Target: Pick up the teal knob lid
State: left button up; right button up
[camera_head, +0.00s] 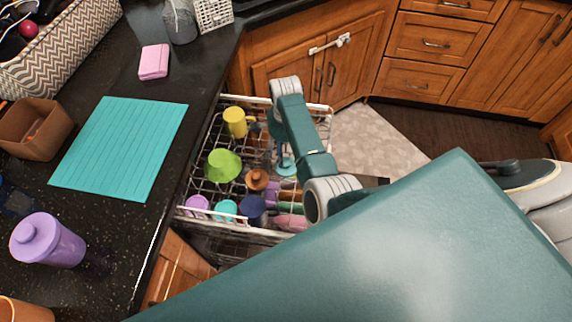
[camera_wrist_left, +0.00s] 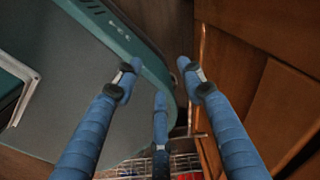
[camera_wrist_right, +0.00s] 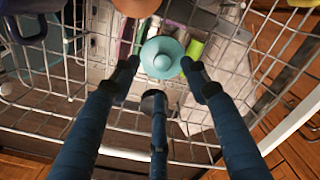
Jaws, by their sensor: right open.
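The teal knob lid (camera_wrist_right: 162,58) is a round disc with a small knob in its middle. It sits in the dishwasher rack, knob toward the right wrist camera. In the head view the lid (camera_head: 287,167) shows partly, below my right gripper (camera_head: 282,150). In the right wrist view my right gripper (camera_wrist_right: 158,80) is open, with two fingertips on either side of the lid's near edge and the third finger nearer the camera. Whether any finger touches the lid I cannot tell. My left gripper (camera_wrist_left: 160,80) is open and empty beside my base and a wooden cabinet.
The pulled-out rack (camera_head: 190,212) holds a yellow mug (camera_head: 235,122), a green bowl-like item (camera_head: 223,165), an orange lid (camera_head: 257,179) and several cups. A green item (camera_wrist_right: 193,58) stands close beside the lid. A teal mat (camera_head: 120,150) lies bare on the counter.

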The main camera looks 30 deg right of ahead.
aim_at(286, 163)
jog(key=shift+f, duration=0.35)
notch_tip(286, 163, down, 5)
jog(key=shift+w+d+r+b, duration=0.1)
jog(key=shift+w+d+b, duration=0.05)
jog(key=shift+b, duration=0.2)
pick_arm(q)
jog(key=shift+w+d+f, duration=0.2)
jog(key=shift+w, duration=0.2)
jog(key=shift+w+d+f, duration=0.15)
jog(key=shift+w, duration=0.25)
pick_arm(e)
jog(key=c, duration=0.9)
